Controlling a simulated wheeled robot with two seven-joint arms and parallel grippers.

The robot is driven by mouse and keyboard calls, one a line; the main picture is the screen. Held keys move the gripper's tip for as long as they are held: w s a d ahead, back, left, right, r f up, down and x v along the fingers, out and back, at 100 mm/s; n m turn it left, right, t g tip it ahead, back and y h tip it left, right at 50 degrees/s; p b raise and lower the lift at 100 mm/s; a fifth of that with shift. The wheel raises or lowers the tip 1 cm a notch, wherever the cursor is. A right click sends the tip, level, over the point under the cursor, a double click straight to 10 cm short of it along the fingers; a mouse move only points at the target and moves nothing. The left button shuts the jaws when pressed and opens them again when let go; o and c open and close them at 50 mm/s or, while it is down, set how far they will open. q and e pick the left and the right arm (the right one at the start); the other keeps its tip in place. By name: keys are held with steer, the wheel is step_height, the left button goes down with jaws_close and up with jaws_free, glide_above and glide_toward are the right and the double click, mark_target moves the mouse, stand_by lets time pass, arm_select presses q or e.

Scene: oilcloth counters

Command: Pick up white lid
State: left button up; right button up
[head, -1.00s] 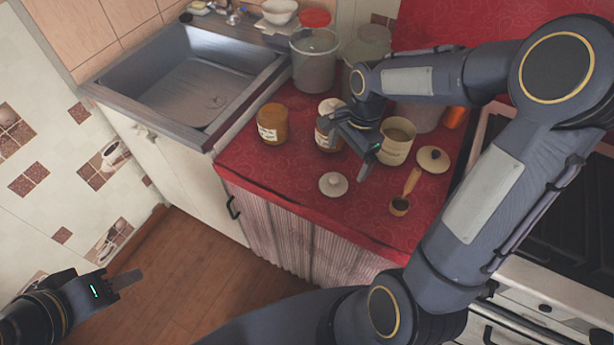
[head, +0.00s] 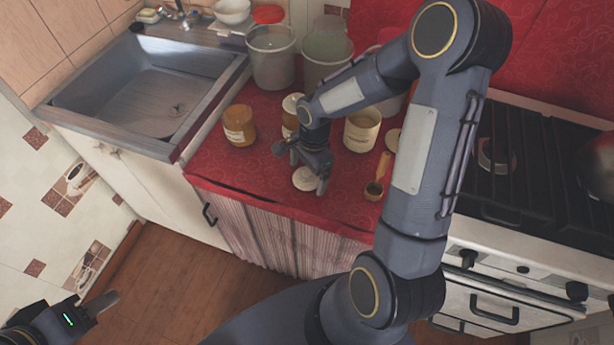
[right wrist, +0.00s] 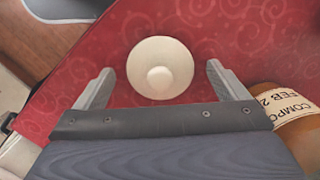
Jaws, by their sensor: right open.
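The white lid (head: 305,179) lies flat on the red oilcloth counter (head: 262,192), near its front edge. In the right wrist view the round lid (right wrist: 160,58) shows its knob facing the camera, a little beyond the fingertips and between their lines. My right gripper (head: 301,174) is open over the lid, with a finger on each side in the right wrist view (right wrist: 158,80). It is not clear whether the fingers touch the counter. My left gripper (head: 98,304) is at the lower left above the floor, away from the counter; its jaw opening is hard to make out.
An amber labelled jar (head: 239,126) stands left of the gripper, and another jar (head: 290,112) is just behind it. A cream canister (head: 361,130) and a wooden scoop (head: 375,188) are to the right. The sink (head: 140,95) and the stove (head: 510,180) flank the counter.

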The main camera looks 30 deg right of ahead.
steer(key=c, duration=1)
